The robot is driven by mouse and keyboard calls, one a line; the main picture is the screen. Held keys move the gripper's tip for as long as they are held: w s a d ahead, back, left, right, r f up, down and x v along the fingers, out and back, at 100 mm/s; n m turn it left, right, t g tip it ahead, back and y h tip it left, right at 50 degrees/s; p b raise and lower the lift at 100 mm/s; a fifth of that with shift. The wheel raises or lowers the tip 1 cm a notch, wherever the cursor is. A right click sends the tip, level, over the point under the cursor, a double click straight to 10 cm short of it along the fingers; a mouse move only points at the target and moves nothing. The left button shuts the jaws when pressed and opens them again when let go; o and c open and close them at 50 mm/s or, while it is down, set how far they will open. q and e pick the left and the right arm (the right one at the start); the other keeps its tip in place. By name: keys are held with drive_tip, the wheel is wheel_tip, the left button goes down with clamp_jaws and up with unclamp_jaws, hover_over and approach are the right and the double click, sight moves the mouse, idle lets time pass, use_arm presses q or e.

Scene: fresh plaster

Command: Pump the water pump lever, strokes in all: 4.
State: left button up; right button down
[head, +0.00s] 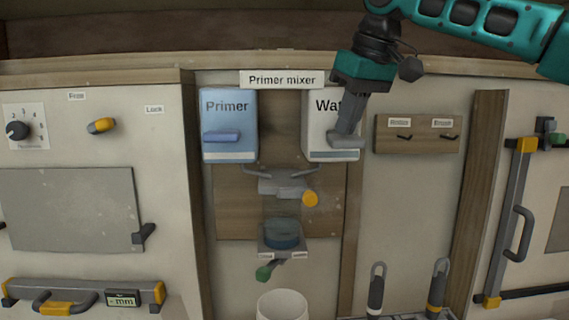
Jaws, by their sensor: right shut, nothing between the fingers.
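The water pump is a white box (317,124) labelled "Wat…", the rest of the label hidden behind my gripper. Its grey lever (346,142) sits low on the front at the right. My right gripper (347,128) comes down from the upper right, shut and empty, with its fingertips at the top of this lever. I cannot tell whether they touch it. My left gripper is not in view.
A blue Primer box (229,110) with its own blue lever (221,136) hangs to the left. Below are a grey mixer valve with an orange knob (310,198) and a white bucket (282,305). A hook board (417,134) is to the right.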

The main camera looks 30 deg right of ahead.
drive_tip(key=shift+f, duration=1.15)
drive_tip(key=shift+r+p, duration=0.55)
drive_tip(key=shift+r, duration=1.75)
drive_tip(key=shift+f+b, duration=0.8)
drive_tip(key=shift+f, duration=1.5)
drive_tip(key=shift+r+p, duration=0.8)
drive_tip(key=shift+r, duration=1.5)
